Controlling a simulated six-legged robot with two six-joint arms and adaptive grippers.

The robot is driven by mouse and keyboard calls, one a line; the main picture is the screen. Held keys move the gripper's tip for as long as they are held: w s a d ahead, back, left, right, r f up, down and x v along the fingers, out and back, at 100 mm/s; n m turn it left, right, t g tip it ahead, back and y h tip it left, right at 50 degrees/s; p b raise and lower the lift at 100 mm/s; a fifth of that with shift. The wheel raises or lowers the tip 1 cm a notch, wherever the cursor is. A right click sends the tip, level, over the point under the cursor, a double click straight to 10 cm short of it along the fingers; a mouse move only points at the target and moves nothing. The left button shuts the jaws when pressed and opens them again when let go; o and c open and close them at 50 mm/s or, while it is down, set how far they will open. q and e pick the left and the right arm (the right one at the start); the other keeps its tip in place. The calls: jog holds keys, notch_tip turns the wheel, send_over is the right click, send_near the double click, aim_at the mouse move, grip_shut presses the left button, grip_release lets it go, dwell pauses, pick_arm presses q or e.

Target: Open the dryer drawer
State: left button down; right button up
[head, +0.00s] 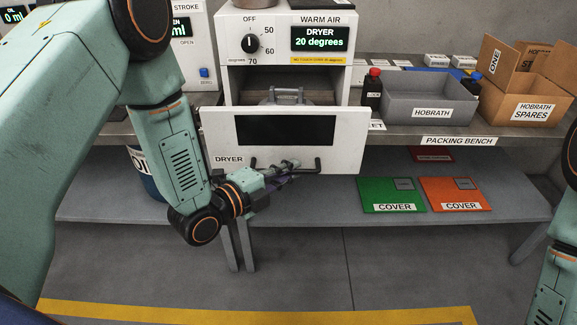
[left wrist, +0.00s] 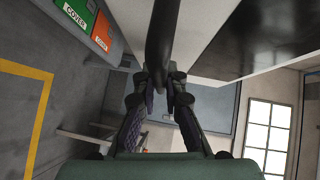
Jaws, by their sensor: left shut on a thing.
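The dryer (head: 282,28) is a white unit with a dial and a display reading 20 degrees. Its drawer (head: 218,128) has a white front with a dark window and stands out from the housing, with a gap above it. A grey thing with a handle (head: 286,92) shows inside. My left gripper (head: 287,168) is shut on the dark bar handle (head: 310,170) low on the drawer front. In the left wrist view the fingers (left wrist: 163,88) close around the dark handle (left wrist: 160,40). My right gripper is outside the view.
Right of the dryer on the packing bench (head: 390,137) stand a dark bottle (head: 371,92), a grey bin (head: 430,110) and a cardboard spares box (head: 525,108). Green (head: 385,190) and orange (head: 450,188) covers lie on the lower shelf. The floor in front is clear.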

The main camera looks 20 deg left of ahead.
pick_arm(q)
jog(key=shift+s+d, duration=0.15)
jog(key=shift+s, duration=0.55)
jog(key=c, duration=1.4)
grip_release()
jog(key=v, duration=1.2)
